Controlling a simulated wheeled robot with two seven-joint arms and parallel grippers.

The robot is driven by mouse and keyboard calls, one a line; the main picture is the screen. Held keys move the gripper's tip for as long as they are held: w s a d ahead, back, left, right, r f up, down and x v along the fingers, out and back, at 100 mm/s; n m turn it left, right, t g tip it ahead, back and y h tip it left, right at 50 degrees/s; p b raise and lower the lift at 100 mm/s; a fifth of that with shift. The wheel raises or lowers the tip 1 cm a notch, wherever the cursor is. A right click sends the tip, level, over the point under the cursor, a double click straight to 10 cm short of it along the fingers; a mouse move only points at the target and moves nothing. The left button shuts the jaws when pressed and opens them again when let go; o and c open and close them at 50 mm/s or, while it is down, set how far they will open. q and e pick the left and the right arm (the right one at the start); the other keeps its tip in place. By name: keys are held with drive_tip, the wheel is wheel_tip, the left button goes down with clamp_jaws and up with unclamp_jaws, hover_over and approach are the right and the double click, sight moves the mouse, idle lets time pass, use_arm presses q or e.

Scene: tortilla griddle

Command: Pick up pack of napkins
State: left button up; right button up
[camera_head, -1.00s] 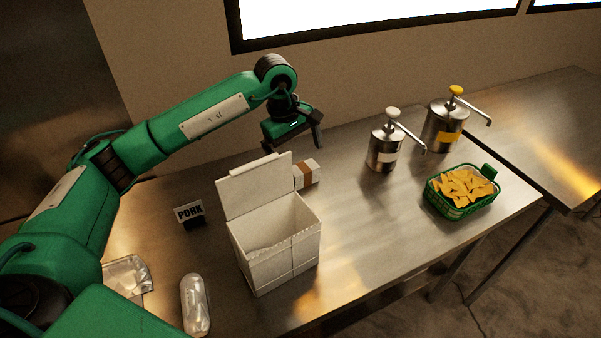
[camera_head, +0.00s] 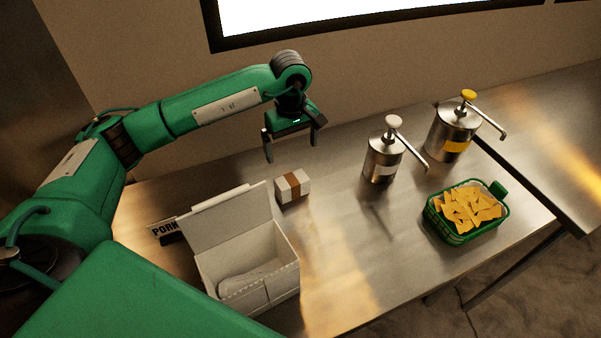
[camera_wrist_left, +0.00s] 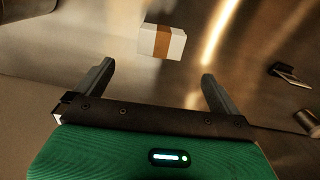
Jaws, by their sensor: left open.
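The pack of napkins is a small white block with a brown band (camera_head: 292,187). It lies on the steel table just behind the open white box. It also shows in the left wrist view, ahead of and between the fingers (camera_wrist_left: 162,42). My left gripper (camera_head: 290,153) is open and empty, its fingers pointing down above and slightly behind the napkins, apart from them. Both fingers also show in the left wrist view (camera_wrist_left: 158,88). My right gripper is not in view.
An open white box (camera_head: 276,290) stands in front of the napkins, its lid raised toward them. A PORK sign (camera_head: 163,228) is at left. Two steel pump dispensers (camera_head: 383,160) (camera_head: 452,132) and a green basket of chips (camera_head: 470,236) stand right. The table between is clear.

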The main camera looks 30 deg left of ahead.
use_arm(q)
drive_tip(key=p, duration=0.3)
hover_over(291, 179)
drive_tip(key=f, duration=0.6)
drive_tip(key=shift+s+d, duration=0.2)
drive_tip(key=shift+d, duration=0.05)
drive_tip(key=shift+w+f, duration=0.2)
drive_tip(key=shift+f, duration=0.35)
drive_tip(key=shift+w+f, duration=0.15)
drive_tip(key=shift+f, duration=0.4)
drive_tip(key=shift+s+f+p, duration=0.1)
drive_tip(key=shift+f+p, duration=0.3)
wheel_tip(291, 179, down, 4)
drive_tip(key=shift+a+r+p, duration=0.1)
drive_tip(key=shift+a+p, duration=0.05)
drive_tip(key=shift+p, duration=1.1)
drive_tip(key=shift+f, duration=0.4)
drive_tip(key=c, duration=0.9)
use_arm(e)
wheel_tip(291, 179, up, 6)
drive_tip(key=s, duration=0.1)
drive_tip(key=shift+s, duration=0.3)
